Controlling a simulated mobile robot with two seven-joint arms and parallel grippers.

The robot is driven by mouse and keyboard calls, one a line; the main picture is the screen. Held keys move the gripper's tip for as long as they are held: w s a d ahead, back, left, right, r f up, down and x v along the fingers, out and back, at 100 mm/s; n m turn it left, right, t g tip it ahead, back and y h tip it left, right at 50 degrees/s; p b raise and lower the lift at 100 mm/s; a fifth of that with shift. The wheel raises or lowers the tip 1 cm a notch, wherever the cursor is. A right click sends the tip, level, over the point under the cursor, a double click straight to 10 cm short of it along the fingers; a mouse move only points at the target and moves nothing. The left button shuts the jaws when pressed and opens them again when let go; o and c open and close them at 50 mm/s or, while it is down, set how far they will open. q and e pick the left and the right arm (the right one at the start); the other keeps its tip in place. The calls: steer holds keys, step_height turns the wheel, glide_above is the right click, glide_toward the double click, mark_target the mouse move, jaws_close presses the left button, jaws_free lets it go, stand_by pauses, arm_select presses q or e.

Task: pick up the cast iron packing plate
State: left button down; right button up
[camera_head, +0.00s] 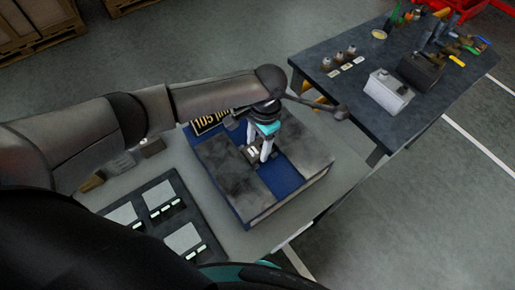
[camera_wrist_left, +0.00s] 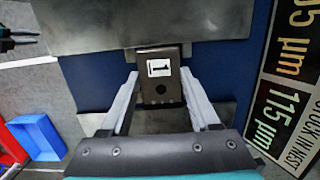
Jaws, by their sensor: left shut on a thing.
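A small dark block-like plate with a white label marked 1 (camera_wrist_left: 160,85), which looks like the cast iron packing plate, is between the two pale fingers of my left gripper (camera_wrist_left: 158,78) in the left wrist view. The fingers are shut on its sides. In the head view my left gripper (camera_head: 260,155) points down over the blue strip between two grey slabs, and the plate (camera_head: 251,151) shows between its fingertips. I cannot tell whether the plate's underside touches the surface below.
Grey slabs (camera_head: 230,173) flank the blue strip. A sign with micrometre sizes (camera_wrist_left: 290,80) stands close beside. A dark panel with pale plates (camera_head: 153,212) lies at left. A second table (camera_head: 328,84) with parts stands at right. A blue bin (camera_wrist_left: 36,135) shows in the wrist view.

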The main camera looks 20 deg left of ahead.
mark_target(258, 148)
arm_select(q)
steer(key=shift+w+r, duration=0.1)
